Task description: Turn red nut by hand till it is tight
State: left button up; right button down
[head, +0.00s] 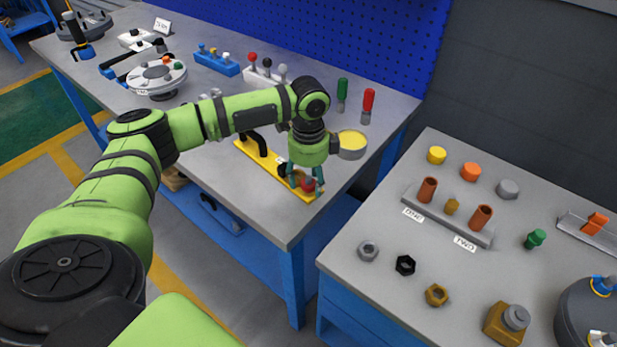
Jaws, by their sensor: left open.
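The red nut (308,185) is at the right-hand end of a yellow bar (268,170) on the left workbench. My left gripper (306,184) points down over that end of the bar, with its fingers on either side of the red nut. The fingers are open, and I cannot tell whether they touch the nut. A black handle-like part (257,144) stands on the bar's other end. The gripper and wrist hide part of the bar's middle. My right gripper is not in view.
A round tin with yellow contents (351,144) stands close behind my left gripper. Green (342,94) and red (368,104) screwdrivers stand farther back. A gap separates this bench from the right table (390,205), which holds several nuts and a peg block.

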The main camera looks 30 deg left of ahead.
aim_at(308, 182)
pick_arm(q)
notch_tip(308, 182, up, 12)
dwell(0.5)
dwell(0.4)
